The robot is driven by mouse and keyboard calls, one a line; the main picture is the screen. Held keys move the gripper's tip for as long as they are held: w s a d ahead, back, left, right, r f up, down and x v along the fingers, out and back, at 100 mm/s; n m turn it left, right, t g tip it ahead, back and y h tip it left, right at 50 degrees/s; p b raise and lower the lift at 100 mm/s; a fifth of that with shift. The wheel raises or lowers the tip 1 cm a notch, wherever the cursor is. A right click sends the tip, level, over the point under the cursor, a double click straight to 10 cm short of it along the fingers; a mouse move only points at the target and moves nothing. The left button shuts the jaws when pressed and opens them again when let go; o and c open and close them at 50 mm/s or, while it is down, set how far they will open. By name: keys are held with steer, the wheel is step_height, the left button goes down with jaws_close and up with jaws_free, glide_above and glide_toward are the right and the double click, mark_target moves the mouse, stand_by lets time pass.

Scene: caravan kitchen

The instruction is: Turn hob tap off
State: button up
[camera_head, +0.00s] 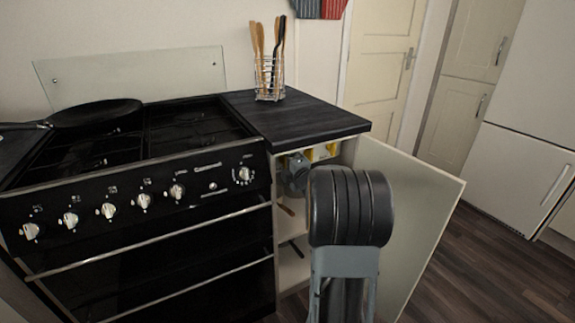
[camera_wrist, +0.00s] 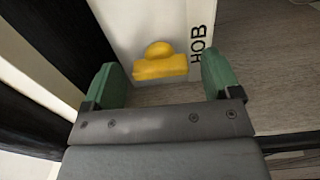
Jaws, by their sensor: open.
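The yellow hob tap (camera_wrist: 160,64) sits on a white panel marked "HOB" in the wrist view. It has a rounded knob above a wider bar lying across the picture. My gripper (camera_wrist: 160,80) is open, with one green finger on each side of the tap and a visible gap to both. In the head view my gripper (camera_head: 296,172) reaches into the open cupboard beside the cooker. Yellow parts (camera_head: 331,149) show there behind it; I cannot tell which is the hob tap. My arm hides much of the cupboard's inside.
The cupboard door (camera_head: 418,200) stands open to the right of my arm. The black cooker (camera_head: 150,215) is on the left, with a pan (camera_head: 95,113) on top. A utensil rack (camera_head: 270,78) stands on the dark worktop (camera_head: 310,118). Wooden floor (camera_head: 490,265) is clear at right.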

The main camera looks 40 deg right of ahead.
steer(key=shift+c, duration=0.2)
steer(key=c, duration=0.9)
steer(key=shift+m+p, duration=2.8)
steer(key=shift+m, duration=6.1)
